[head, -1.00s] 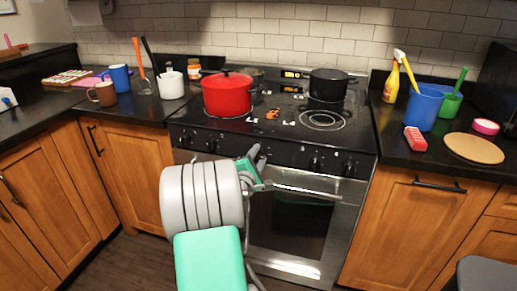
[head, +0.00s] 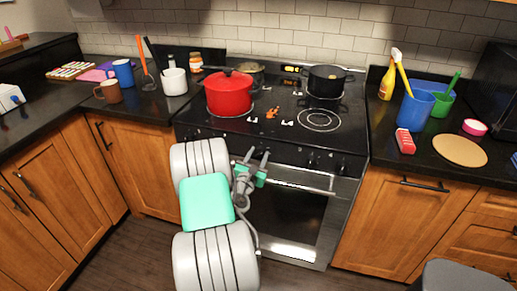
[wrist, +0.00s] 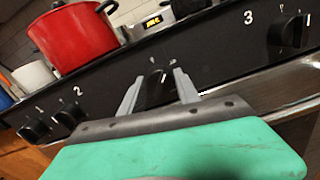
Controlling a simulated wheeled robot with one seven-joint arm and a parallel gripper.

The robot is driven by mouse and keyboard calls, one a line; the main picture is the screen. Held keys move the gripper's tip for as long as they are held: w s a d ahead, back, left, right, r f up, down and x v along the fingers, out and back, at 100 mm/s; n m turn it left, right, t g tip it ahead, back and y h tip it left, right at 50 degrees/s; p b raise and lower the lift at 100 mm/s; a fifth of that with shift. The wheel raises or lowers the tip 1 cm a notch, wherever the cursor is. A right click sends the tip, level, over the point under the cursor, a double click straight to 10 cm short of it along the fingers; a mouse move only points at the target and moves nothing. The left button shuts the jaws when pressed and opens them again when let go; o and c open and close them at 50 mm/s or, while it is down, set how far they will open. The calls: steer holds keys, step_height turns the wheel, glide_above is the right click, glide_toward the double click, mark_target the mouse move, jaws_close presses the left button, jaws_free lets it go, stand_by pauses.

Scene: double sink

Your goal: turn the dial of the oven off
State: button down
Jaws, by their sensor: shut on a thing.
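The oven (head: 290,205) has a black front panel with several dials. In the wrist view, the black middle dial (wrist: 157,83), between the dials marked 2 and 3, sits between the two grey fingers of my gripper (wrist: 156,90). The gripper is shut on this dial, with a finger on each side. In the head view, my gripper (head: 257,157) is at the panel above the oven door handle (head: 290,181). There the gripped dial is hard to make out. Its exact turn angle is hard to tell.
A red pot (head: 229,94) and a black pot (head: 326,81) stand on the stovetop. Neighbouring dials 1 (wrist: 34,131), 2 (wrist: 70,118) and 3 (wrist: 289,32) are clear of the fingers. The door handle runs close below the gripper. Counters with cups and utensils flank the stove.

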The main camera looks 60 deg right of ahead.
mark_target(258, 155)
steer(key=n+p, duration=0.3)
steer(key=n, duration=0.1)
steer(key=shift+r+n+p, duration=0.2)
steer(key=shift+n+p, duration=0.1)
steer(key=shift+p, duration=0.1)
steer(key=shift+f+n+p, duration=0.15)
steer(key=shift+n+p, duration=0.9)
steer(key=shift+n, duration=0.55)
steer(key=shift+w, duration=0.1)
steer(key=c, duration=0.9)
jaws_free()
steer(key=shift+f, duration=0.1)
steer(key=a, duration=0.2)
steer(key=a+b, duration=0.1)
steer(key=a, duration=0.2)
steer(key=shift+s+a+f+b, duration=0.15)
steer(key=shift+s+a+b, duration=0.2)
steer(key=shift+s+b, duration=0.05)
steer(key=shift+s+a+r+b, duration=0.1)
steer(key=shift+s+a+b, duration=0.05)
steer(key=shift+a+b, duration=0.3)
steer(key=shift+s+a+r+b, duration=0.1)
steer(key=shift+a+b, duration=0.1)
steer(key=shift+a, duration=0.35)
